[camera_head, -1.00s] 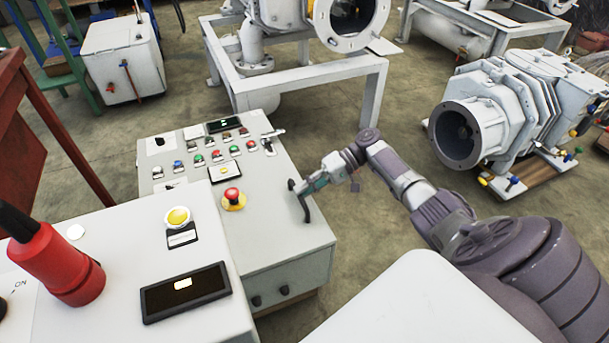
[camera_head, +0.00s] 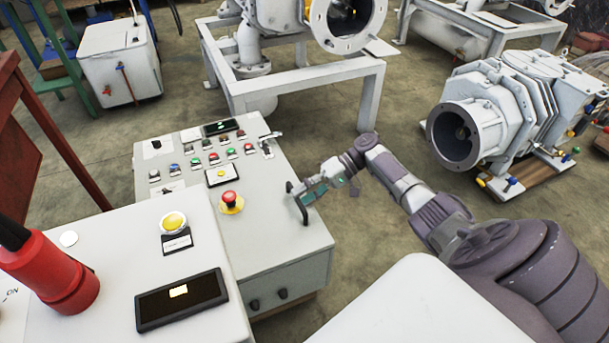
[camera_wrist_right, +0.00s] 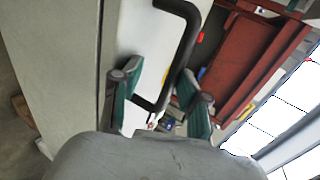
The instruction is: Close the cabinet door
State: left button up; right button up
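The cabinet door is the light grey panel (camera_head: 262,232) of the control cabinet, carrying buttons, lamps and a black bar handle (camera_head: 297,203) near its right edge. My right gripper (camera_head: 309,193) is at this handle, coming from the right. In the right wrist view, the two teal-padded fingers (camera_wrist_right: 160,100) are apart, with the black handle (camera_wrist_right: 180,55) between them. I cannot see either finger pressing on the bar. Whether the door stands slightly off its frame cannot be told. My left gripper is not in view.
A nearer white console (camera_head: 110,255) with a red connector (camera_head: 52,275) stands at the left front. A white pump frame (camera_head: 300,85) stands behind the cabinet, and a grey pump (camera_head: 505,115) sits at the right. Bare floor (camera_head: 325,140) lies between them.

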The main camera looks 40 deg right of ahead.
jog(key=v, duration=1.2)
